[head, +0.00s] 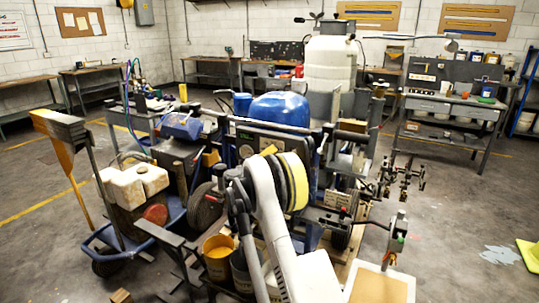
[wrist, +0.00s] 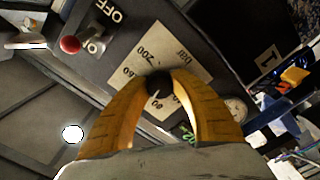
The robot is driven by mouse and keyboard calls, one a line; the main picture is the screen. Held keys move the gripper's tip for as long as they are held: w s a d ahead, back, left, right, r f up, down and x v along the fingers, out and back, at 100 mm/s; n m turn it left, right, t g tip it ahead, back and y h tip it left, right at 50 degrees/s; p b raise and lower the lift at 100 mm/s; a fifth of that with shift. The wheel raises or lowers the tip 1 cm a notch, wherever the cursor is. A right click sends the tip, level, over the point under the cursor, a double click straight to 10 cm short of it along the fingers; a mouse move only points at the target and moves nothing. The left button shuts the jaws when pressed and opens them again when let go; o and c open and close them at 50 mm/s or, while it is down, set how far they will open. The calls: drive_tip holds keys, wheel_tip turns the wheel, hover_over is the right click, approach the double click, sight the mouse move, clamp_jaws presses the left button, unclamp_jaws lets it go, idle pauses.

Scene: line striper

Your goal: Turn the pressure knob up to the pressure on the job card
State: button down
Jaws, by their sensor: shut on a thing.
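In the wrist view, the black pressure knob (wrist: 159,84) sits on a pale dial plate (wrist: 138,62) printed with numbers, "200" and "60" among them, and what looks like "bar". A small pale pointer mark shows on the knob. My gripper (wrist: 162,88) has its two yellow fingers closed on the knob, one on each side. The fingers cover part of the scale, so the exact setting cannot be read. In the head view, the line striper (head: 280,112) with its blue tank stands ahead, and my arm hides the gripper and knob. I cannot make out a readable job card.
A round gauge (wrist: 236,108) is close to the right finger. Open floor lies at the right.

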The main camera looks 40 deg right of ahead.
idle(0.4)
drive_tip(key=c, duration=1.1)
unclamp_jaws()
drive_tip(key=shift+o, duration=0.2)
drive_tip(key=v, duration=1.2)
